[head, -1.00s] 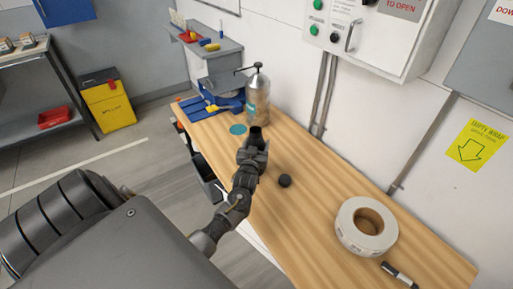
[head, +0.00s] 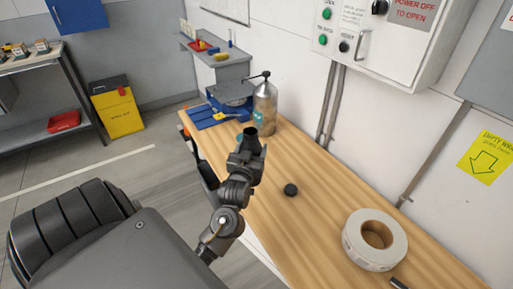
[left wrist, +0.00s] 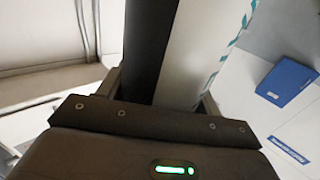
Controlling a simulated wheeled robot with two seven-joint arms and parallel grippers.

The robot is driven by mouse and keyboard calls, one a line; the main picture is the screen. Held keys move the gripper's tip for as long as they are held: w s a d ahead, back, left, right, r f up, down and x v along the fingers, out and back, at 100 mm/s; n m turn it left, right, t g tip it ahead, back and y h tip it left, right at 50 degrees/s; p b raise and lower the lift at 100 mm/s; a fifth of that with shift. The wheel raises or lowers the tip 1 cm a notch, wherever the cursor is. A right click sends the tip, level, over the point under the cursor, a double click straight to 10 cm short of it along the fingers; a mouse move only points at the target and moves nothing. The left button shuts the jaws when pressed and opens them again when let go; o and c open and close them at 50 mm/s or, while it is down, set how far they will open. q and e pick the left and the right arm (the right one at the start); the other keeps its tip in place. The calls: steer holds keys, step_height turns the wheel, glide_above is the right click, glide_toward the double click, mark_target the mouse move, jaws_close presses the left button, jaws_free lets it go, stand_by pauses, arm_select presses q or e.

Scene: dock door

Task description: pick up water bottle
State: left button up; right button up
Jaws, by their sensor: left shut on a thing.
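My left gripper (head: 248,146) is shut on a bottle, above the wooden bench in the head view. Only the bottle's dark, round top (head: 252,131) shows there, and the fingers hide most of the rest. In the left wrist view the held bottle (left wrist: 192,50) is a long cylinder between the fingers, dark on one side and pale on the other, with teal marks along its edge. I cannot tell from the head view how far it is above the bench. My right gripper is not in view.
On the wooden bench (head: 330,205) stand a pump bottle (head: 264,108) behind the gripper, a small dark round object (head: 290,189) and a tape roll (head: 375,240). A blue mat (head: 212,113) lies at the far end. A control box (head: 385,35) hangs on the wall.

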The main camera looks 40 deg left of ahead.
mark_target(251, 142)
arm_select(q)
steer(key=shift+s+d+r+b, duration=0.1)
steer(key=shift+s+d+r, duration=0.25)
steer(key=shift+s, duration=0.45)
steer(key=shift+s+d+r+b, duration=0.1)
steer(key=shift+s+r, duration=0.3)
steer(key=shift+s, duration=0.45)
steer(key=shift+s+d+r+b, duration=0.1)
steer(key=shift+s+d+r, duration=0.25)
steer(key=shift+s, duration=0.45)
steer(key=shift+r, duration=0.1)
